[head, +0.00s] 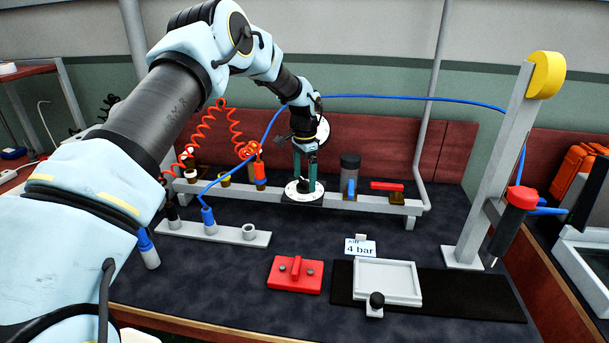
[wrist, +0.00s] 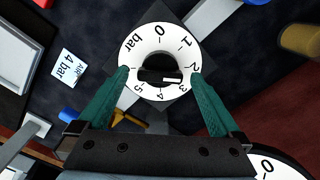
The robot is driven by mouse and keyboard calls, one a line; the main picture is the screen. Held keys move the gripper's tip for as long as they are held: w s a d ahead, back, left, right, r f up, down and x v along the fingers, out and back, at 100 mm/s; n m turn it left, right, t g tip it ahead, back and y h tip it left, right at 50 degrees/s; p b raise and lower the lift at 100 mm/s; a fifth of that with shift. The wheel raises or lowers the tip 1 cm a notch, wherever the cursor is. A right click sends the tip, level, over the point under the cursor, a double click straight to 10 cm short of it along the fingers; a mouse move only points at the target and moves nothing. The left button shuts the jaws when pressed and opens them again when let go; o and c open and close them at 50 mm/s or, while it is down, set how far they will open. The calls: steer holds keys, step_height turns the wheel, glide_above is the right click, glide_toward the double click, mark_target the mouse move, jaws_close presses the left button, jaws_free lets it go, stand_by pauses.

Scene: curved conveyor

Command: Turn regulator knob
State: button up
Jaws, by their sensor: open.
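The regulator is a white dial (wrist: 134,59) marked 0 to 5 bar, with a black knob (wrist: 153,76) at its middle. A white mark on the knob points to the right, roughly between 2 and 3. In the head view the dial (head: 293,193) lies at the bar below my arm's end. My gripper (wrist: 159,73) is open, its green fingers on either side of the knob at the dial's left and right edges. It points down in the head view (head: 305,178). I cannot tell whether the fingers touch the dial.
A sign (head: 360,248) reads AIR 4 bar. A clear-bodied dark-topped cylinder (head: 350,172) and a red lever (head: 387,186) stand right of the dial. An orange fitting with a red coiled hose (head: 259,170) is on the left. A second white gauge (wrist: 271,167) shows at lower right.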

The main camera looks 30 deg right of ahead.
steer(key=c, duration=1.3)
